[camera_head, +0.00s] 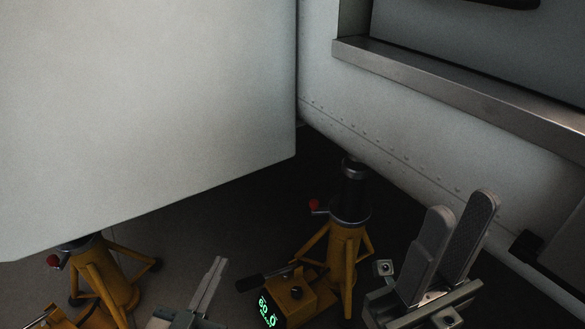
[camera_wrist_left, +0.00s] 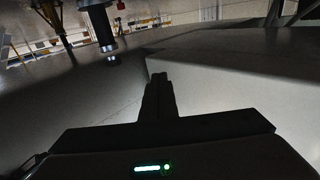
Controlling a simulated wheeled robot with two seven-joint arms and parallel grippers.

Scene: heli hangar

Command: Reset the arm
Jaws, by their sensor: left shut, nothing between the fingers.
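My left gripper (camera_head: 218,262) is at the bottom of the head view, left of the middle. Its two narrow fingers lie together with nothing between them. In the left wrist view the same gripper (camera_wrist_left: 158,78) shows as one dark closed shape, seen against a grey surface. My right gripper (camera_head: 464,202) is at the lower right of the head view. Its two grey finger pads point up and stand apart with a gap and nothing in it. Neither gripper visibly touches anything.
A large pale panel (camera_head: 150,110) fills the upper left. A riveted grey body (camera_head: 420,135) with a metal ledge (camera_head: 460,85) is at the right. Another yellow jack (camera_head: 100,275) stands at the left.

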